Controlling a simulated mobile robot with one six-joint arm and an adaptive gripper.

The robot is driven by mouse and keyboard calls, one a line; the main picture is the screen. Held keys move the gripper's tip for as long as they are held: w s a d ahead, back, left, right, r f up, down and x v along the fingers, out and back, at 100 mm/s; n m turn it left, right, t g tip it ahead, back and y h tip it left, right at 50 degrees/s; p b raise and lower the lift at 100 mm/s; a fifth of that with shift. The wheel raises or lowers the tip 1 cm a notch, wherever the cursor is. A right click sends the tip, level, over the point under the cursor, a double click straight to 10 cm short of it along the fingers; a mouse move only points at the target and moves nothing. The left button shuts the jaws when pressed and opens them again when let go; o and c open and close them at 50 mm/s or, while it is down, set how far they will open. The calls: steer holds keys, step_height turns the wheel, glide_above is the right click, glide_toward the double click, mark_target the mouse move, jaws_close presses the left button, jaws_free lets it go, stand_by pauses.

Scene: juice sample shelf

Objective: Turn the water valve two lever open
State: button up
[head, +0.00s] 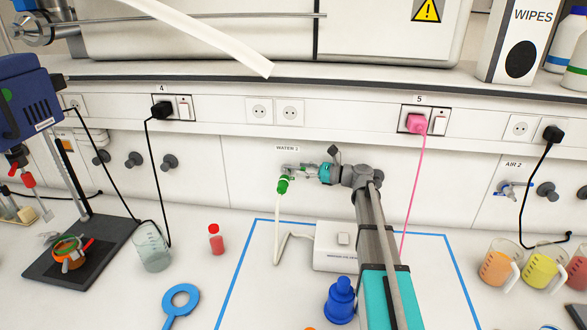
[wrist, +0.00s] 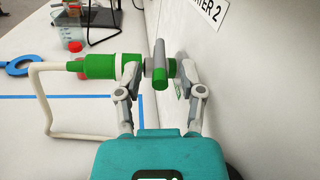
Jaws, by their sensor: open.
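The water valve two sits on the wall under its "WATER 2" label (head: 287,148), partly hidden by my gripper in the head view. Its lever (wrist: 160,62), grey with a green end, stands between my fingers in the wrist view. A green hose connector (wrist: 97,66) is to the left of the lever, with a white hose (wrist: 38,90) bending down from it; the connector also shows in the head view (head: 283,185). My gripper (wrist: 161,78) is open, with one finger on either side of the lever. I cannot tell whether either finger touches the valve.
A white box (head: 335,258) and a blue bottle (head: 341,302) stand inside the blue tape outline, close to my arm. A pink cable (head: 416,190) hangs behind my arm. Coloured beakers (head: 497,265) stand at the right.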

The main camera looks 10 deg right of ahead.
mark_target(293, 168)
steer(key=shift+x, duration=1.75)
jaws_close()
